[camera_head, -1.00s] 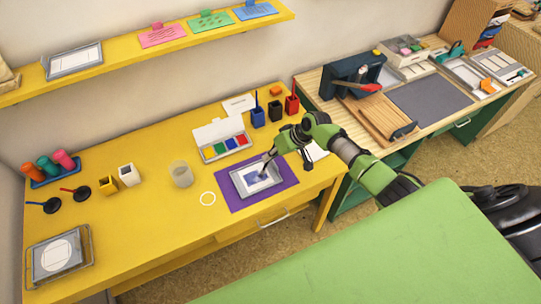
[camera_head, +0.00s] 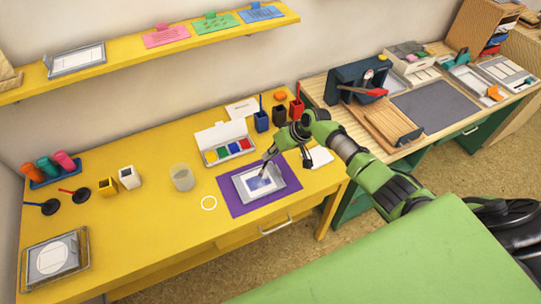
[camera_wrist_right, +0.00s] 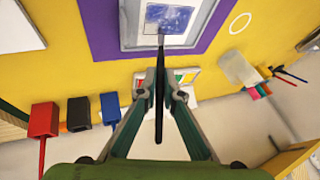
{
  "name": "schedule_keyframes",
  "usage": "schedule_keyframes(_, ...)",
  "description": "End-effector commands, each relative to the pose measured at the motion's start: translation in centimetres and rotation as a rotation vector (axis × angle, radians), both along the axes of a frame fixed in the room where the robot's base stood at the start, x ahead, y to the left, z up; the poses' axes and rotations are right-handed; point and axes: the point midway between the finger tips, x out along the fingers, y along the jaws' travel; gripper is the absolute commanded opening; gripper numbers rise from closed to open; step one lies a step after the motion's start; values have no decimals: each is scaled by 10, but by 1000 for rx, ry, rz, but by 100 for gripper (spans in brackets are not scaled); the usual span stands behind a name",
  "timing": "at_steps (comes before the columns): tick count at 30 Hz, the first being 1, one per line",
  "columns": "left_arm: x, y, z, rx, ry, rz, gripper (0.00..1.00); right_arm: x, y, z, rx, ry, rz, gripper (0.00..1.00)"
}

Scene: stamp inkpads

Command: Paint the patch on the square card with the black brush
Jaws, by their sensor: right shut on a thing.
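The square card (camera_head: 244,184) lies in a grey tray (camera_head: 291,185) on a purple mat (camera_head: 234,208). Its patch (camera_wrist_right: 178,16) is largely blue in the right wrist view, with a greyer area at its left. My right gripper (camera_head: 267,157) is shut on the black brush (camera_wrist_right: 159,88), which is tilted over the card. The brush tip is at the patch's near edge in the wrist view; I cannot tell whether it touches. The gripper also shows in that view (camera_wrist_right: 160,92). My left gripper is out of view.
A black holder (camera_head: 279,116) stands empty between blue (camera_head: 262,122) and red (camera_head: 297,108) holders with brushes. An open paint box (camera_head: 212,157) lies behind the mat. A cup (camera_head: 182,178) and white ring (camera_head: 209,203) are left of it.

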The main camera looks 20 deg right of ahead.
Motion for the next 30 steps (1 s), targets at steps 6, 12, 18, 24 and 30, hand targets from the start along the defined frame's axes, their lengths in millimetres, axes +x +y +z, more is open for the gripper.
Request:
schedule_keyframes(6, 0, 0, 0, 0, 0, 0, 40, 0, 0, 0, 0, 0, 0, 0)
schedule_keyframes(12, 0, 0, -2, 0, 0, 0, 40, 0, 0, -3, 0, 0, 0, 0)
schedule_keyframes(18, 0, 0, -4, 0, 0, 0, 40, 0, 0, -5, 0, 0, 0, 0)
schedule_keyframes(24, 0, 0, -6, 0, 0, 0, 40, 0, 0, -7, 0, 0, 0, 0)
schedule_keyframes(30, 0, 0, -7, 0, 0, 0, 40, 0, -4, -7, 0, 0, -1, 0)
